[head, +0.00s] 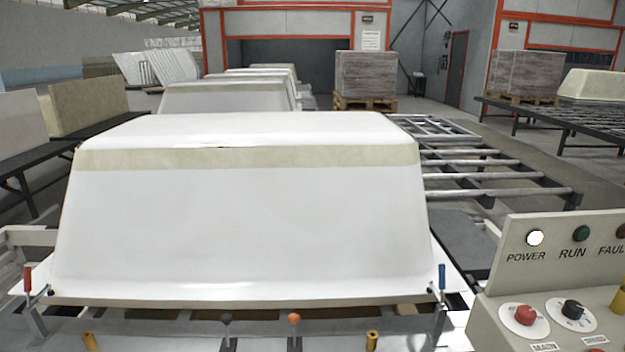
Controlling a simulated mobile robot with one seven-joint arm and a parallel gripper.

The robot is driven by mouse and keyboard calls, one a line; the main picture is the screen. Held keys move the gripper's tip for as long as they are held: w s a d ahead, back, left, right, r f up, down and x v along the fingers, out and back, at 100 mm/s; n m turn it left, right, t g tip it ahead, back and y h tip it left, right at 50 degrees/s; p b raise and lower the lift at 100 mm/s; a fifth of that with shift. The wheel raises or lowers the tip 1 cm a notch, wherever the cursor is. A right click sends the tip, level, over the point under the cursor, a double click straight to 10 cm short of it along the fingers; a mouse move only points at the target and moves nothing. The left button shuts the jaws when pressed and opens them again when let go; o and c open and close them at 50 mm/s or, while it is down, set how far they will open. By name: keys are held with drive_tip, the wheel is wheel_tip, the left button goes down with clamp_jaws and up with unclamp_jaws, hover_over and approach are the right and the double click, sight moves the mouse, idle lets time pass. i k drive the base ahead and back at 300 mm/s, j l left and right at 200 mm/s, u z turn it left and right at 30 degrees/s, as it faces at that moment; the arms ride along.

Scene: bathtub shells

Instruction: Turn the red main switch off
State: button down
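A control box (577,260) stands at the lower right, cut off by the frame edge. A red rotary knob (525,315) on a round white plate sits on its sloped face; it looks like the red main switch. The lamp marked POWER (536,238) glows white. The green RUN lamp (581,233) and the dark red FAULT lamp (621,231) look unlit. My gripper is not in view.
A black knob (572,309) sits right of the red one, and a yellow part (619,300) is at the edge. A large white tub shell (240,215) fills the middle, with red-handled (27,279) and blue-handled (441,277) clamps at its corners. A roller conveyor (480,175) lies behind.

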sight(525, 314)
drive_tip(key=k+l+z, duration=0.1)
drive_tip(key=z, duration=0.95)
drive_tip(key=i+j+u, duration=0.15)
drive_tip(key=i+u, duration=0.15)
drive_tip(key=i, duration=0.35)
